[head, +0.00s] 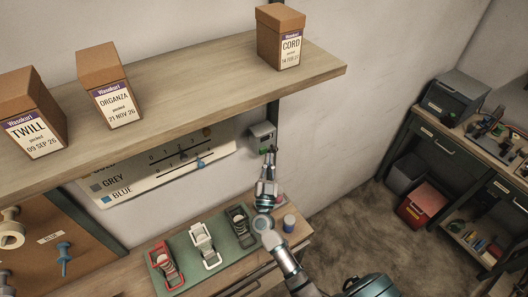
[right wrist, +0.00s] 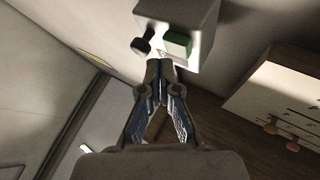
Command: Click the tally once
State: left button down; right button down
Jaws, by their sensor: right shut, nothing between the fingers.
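The tally (head: 262,137) is a small pale grey box on the wall below the shelf, at the shelf's right end. In the right wrist view the tally (right wrist: 205,20) shows a green block (right wrist: 178,45) and a dark knob (right wrist: 142,42) on its near side. My right gripper (head: 270,152) is shut and empty, with its fingertips pointing up at the tally's lower part. In the right wrist view the gripper tips (right wrist: 160,66) are just short of the green block; I cannot tell whether they touch. My left gripper is not in view.
A wooden shelf (head: 200,85) with labelled brown boxes (head: 281,38) runs above the tally. A board (head: 158,170) with sliding pegs hangs to the left.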

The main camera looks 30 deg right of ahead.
jog(key=shift+w+r, duration=0.1)
jog(key=shift+w, duration=0.05)
jog(key=shift+w+p, duration=0.25)
jog(key=shift+p, duration=0.05)
jog(key=shift+w+a, duration=0.1)
jog(key=shift+w, duration=0.4)
dwell(0.7)
jog(key=shift+s, duration=0.15)
jog(key=shift+s+p, duration=0.65)
jog(key=shift+s, duration=0.15)
